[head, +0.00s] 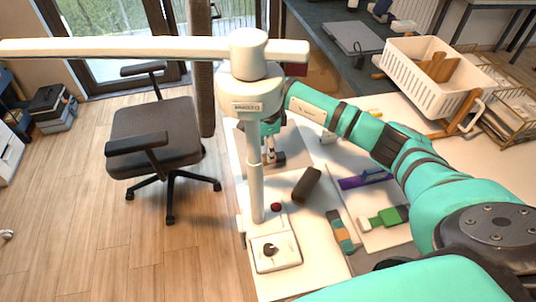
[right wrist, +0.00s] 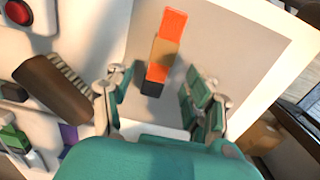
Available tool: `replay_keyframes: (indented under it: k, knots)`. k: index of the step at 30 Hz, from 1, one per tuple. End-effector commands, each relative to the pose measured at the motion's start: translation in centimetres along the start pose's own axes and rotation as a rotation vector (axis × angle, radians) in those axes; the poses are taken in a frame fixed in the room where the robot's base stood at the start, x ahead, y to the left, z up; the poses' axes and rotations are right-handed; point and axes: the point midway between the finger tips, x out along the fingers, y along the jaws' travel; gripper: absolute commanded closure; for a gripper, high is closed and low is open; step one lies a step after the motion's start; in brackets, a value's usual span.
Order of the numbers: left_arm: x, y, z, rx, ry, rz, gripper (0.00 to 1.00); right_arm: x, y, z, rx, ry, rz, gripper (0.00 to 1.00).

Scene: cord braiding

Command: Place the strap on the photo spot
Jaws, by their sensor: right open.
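A banded orange, tan and dark piece (right wrist: 167,45), which looks like the strap, lies on a pale grey square panel (right wrist: 225,45) in the right wrist view. The panel, which may be the photo spot, also shows in the head view (head: 294,143) behind the white stand's post. My right gripper (right wrist: 155,82) is open, with its fingers on either side of the piece's dark near end and apart from it. In the head view my right gripper (head: 268,150) is over the panel, partly hidden by the stand. My left gripper is out of view.
The white stand (head: 257,180) has a long overhead arm and a red button (head: 276,207). A dark brown ribbed piece (head: 307,185), a purple piece (head: 365,179), a green piece (head: 385,217) and a teal-orange banded piece (head: 343,232) lie nearby. A white basket (head: 432,72) stands at right.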

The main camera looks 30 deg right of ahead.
Motion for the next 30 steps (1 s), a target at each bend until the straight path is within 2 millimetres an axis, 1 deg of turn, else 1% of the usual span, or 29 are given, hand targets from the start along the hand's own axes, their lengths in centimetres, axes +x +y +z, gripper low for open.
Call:
replay_keyframes:
  k: [1,6,9,12,18,30]
  knots:
    - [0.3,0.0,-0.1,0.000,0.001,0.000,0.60,-1.2,-0.2,0.0,0.000,-0.001,-0.006,0.46]
    - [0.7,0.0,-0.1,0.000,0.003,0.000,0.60,-4.8,-0.1,0.0,0.000,0.000,-0.005,0.46]
    - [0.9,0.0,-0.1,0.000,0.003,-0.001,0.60,-6.4,-0.1,0.0,0.001,0.000,-0.004,0.46]
    - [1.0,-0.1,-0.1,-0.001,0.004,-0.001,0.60,-7.5,-0.1,0.0,0.001,-0.001,-0.001,0.46]
    - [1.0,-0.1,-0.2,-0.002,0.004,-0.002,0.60,-8.4,0.0,0.0,0.001,0.001,0.000,0.46]
    - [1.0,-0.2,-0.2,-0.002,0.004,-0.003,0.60,-8.3,0.0,0.0,0.001,0.000,0.000,0.46]
